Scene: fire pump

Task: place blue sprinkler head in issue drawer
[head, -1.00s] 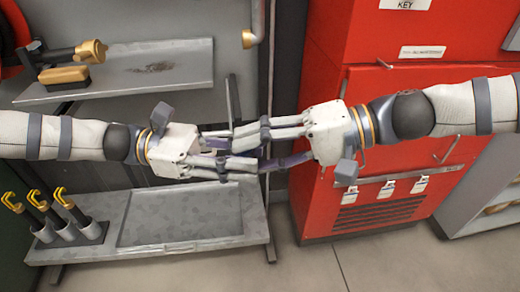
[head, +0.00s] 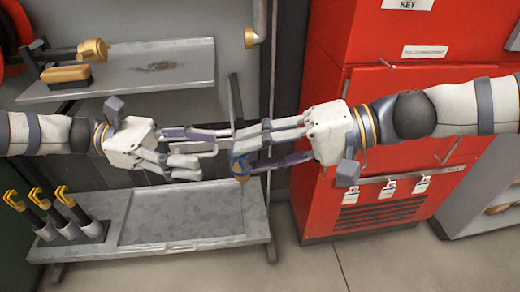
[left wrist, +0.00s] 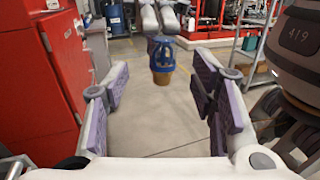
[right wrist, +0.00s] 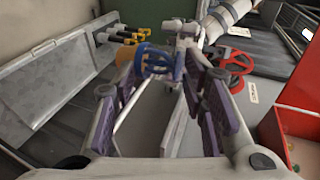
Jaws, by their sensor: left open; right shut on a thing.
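The blue sprinkler head (head: 241,171) has a brass-coloured base and is in the fingertips of my right gripper (head: 247,150). It also shows in the left wrist view (left wrist: 161,55), base downward, and in the right wrist view (right wrist: 155,62). My left gripper (head: 205,155) is open and empty, its fingers pointing at the sprinkler head with a gap between. The red cabinet (head: 425,105) stands behind my right arm. I cannot tell which part of it is the issue drawer.
A grey shelf (head: 150,75) with a brass nozzle (head: 92,49) is at the upper left. A lower grey bench (head: 180,215) carries several yellow-hooked tools in holders at its left. Tags (head: 388,188) hang on the cabinet front. Grey floor (head: 310,265) is clear below.

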